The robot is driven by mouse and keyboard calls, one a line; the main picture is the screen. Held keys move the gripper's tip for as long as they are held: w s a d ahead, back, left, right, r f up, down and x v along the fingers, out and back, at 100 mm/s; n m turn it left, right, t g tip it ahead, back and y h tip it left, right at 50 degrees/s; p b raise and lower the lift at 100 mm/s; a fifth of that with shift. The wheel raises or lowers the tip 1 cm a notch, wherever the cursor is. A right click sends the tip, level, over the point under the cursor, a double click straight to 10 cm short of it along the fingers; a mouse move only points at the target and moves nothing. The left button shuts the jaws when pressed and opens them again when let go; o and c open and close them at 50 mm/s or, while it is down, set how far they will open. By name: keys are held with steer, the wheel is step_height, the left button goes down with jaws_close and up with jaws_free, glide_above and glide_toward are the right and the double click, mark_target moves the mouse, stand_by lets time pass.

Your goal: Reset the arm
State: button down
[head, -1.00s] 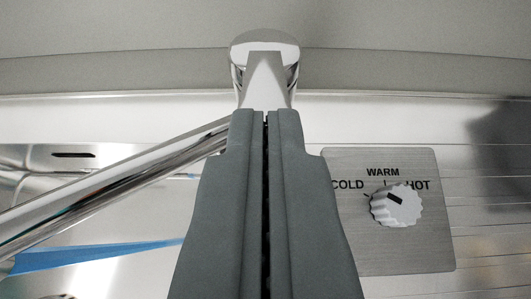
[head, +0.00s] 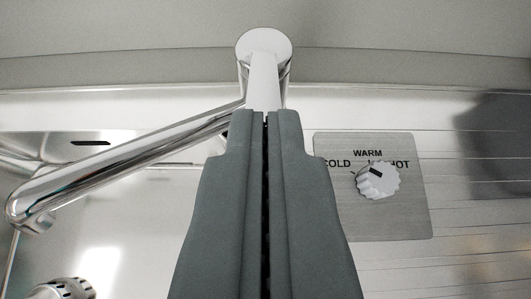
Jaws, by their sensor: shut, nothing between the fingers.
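My gripper (head: 264,115) is in the lower middle of the head view, its two grey fingers pressed together with nothing between them. The fingertips overlap the lower part of the chrome faucet base (head: 264,45) in the picture. I cannot tell whether they touch it. The faucet spout (head: 120,165) runs from the base down to the left, ending over the sink (head: 150,225). My fingers hide part of the area below the faucet base.
Right of my gripper is a square metal plate (head: 410,215) marked COLD, WARM and HOT, with a white knob (head: 378,181). A ridged metal drainboard (head: 480,225) lies farther right. A round metal drain part (head: 58,289) shows at the lower left. A grey wall (head: 420,30) stands behind.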

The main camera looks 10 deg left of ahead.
steer(key=s+a+m+t+h, duration=0.1)
steer(key=s+t, duration=0.2)
steer(key=s, duration=1.3)
steer(key=s+a+r+m+t+h, duration=0.1)
steer(key=s+t, duration=0.2)
steer(key=s, duration=1.4)
steer(key=shift+s+a, duration=0.25)
steer(key=shift+a, duration=0.05)
